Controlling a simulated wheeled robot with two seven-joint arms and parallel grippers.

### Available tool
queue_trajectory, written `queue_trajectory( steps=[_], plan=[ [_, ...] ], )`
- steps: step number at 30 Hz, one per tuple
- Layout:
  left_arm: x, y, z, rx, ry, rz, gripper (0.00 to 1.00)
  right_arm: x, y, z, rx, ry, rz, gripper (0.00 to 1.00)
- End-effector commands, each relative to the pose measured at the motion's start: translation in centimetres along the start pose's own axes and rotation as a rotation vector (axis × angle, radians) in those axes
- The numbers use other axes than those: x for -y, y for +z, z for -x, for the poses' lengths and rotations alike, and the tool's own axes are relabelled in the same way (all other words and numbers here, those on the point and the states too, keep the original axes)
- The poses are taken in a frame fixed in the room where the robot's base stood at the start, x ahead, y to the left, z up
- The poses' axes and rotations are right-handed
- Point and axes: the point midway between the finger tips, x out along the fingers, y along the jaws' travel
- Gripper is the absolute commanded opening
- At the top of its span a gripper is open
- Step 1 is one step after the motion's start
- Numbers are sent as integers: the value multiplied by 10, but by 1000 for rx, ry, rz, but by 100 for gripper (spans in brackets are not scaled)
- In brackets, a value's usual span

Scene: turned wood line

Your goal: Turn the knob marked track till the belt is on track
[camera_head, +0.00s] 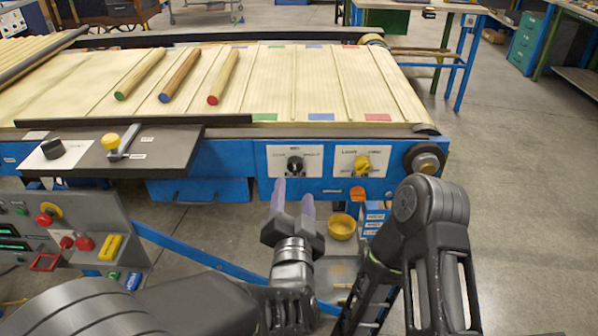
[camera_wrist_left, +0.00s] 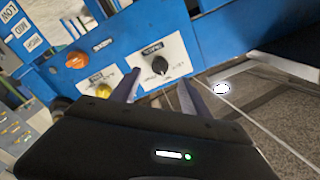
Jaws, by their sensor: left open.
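The pale belt (camera_head: 300,85) lies across the blue conveyor, with coloured patches along both edges. Whether it runs straight I cannot tell. On the front panel a black knob (camera_head: 295,164) sits on a white plate, with a yellow knob (camera_head: 362,163) on another plate to its right. Their print is too small to read surely. My left gripper (camera_head: 293,193) is open and empty, below and in front of the black knob. In the left wrist view the black knob (camera_wrist_left: 158,66) shows beyond and between the open fingers, apart from them. My right gripper is not in view.
Several wooden rods, one being (camera_head: 180,76), lie on the belt. A dark shelf (camera_head: 150,150) with a black knob and a yellow-topped lever juts out at left. A control box (camera_head: 70,240) stands lower left. A yellow bowl (camera_head: 342,226) is below the panel. Floor at right is clear.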

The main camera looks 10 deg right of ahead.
Motion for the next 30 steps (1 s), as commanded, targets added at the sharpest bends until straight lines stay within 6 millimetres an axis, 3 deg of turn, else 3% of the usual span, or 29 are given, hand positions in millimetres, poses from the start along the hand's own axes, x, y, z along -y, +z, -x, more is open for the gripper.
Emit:
queue_trajectory(
  steps=[8,21,30],
  plan=[
    [0,0,-9,1,0,1,54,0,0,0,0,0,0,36],
    [0,0,-71,1,0,2,54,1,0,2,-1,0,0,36],
    [0,0,-78,0,2,2,54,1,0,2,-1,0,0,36]
  ],
)
